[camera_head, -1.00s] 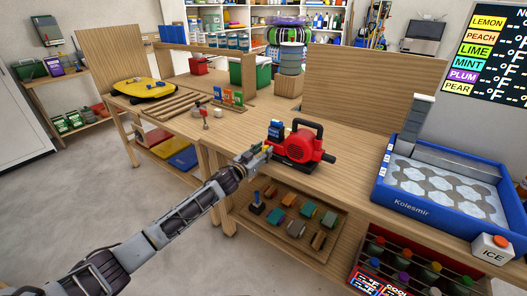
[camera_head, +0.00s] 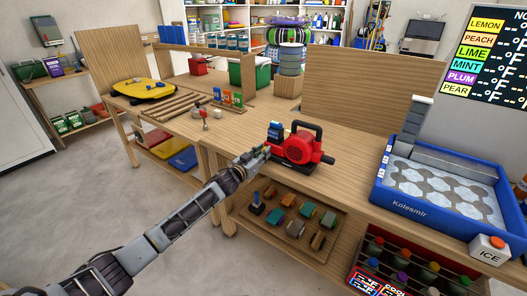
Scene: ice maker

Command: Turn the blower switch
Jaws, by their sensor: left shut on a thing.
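The red blower (camera_head: 302,147) with a black handle stands on the wooden workbench (camera_head: 345,182), with its dark nozzle to the right. A blue part (camera_head: 274,130) shows at its left side. My left gripper (camera_head: 264,150) is at the blower's left side, low and close to the bench top. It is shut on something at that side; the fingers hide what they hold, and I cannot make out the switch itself. My right gripper is not in view.
A blue Kolesmir tray (camera_head: 408,208) and a white ICE button box (camera_head: 490,248) stand to the right. A wooden panel (camera_head: 365,90) rises behind the blower. Small boxes (camera_head: 228,97) stand to the left. The bench in front of the blower is clear.

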